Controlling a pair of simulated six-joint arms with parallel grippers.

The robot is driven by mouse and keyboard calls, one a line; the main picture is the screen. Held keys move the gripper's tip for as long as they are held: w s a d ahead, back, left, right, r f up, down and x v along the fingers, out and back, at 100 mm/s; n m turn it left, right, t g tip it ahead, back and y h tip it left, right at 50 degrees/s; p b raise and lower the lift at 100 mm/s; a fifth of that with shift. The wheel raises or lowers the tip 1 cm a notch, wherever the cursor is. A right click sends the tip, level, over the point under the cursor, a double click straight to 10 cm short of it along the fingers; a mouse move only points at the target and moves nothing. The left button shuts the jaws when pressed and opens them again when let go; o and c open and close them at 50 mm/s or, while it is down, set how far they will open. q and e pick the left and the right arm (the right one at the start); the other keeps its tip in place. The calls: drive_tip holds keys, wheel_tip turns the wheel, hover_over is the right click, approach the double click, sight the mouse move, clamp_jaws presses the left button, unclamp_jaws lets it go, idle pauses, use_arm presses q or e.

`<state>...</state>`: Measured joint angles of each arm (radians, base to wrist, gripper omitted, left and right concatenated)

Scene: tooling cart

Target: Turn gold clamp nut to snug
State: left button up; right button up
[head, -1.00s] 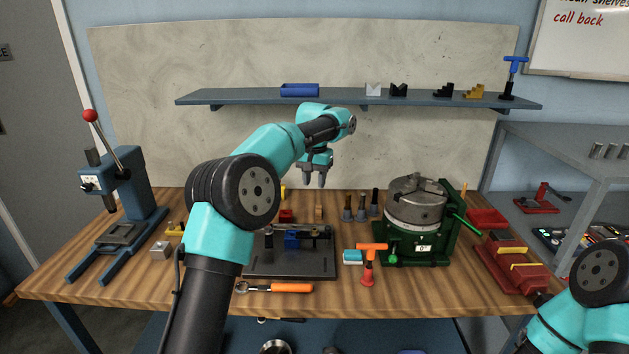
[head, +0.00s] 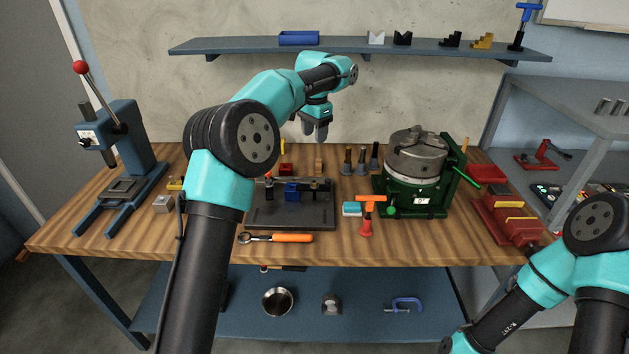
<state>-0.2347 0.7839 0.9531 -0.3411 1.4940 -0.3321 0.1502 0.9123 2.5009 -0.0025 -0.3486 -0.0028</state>
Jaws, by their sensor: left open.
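My left gripper (head: 316,136) hangs fingers down in front of the back wall panel, above the back edge of the bench. It is open and empty, and touches nothing. In the picture it is above a dark fixture plate (head: 325,219), which carries a blue block (head: 291,194) and a bar. The gold clamp nut is too small to pick out for sure. My left arm covers the left end of the plate. My right arm is at the lower right; its gripper is out of view.
An orange-handled wrench (head: 285,238) lies in front of the plate. A red T-handle tool (head: 368,212) and a green rotary chuck (head: 416,190) stand right of it. An arbor press (head: 130,145) stands at left. A shelf (head: 345,46) runs above.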

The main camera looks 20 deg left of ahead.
sight(315, 182)
use_arm(q)
wheel_tip(315, 182, down, 17)
drive_tip(key=shift+f, duration=0.2)
idle(0.6)
drive_tip(key=c, duration=0.9)
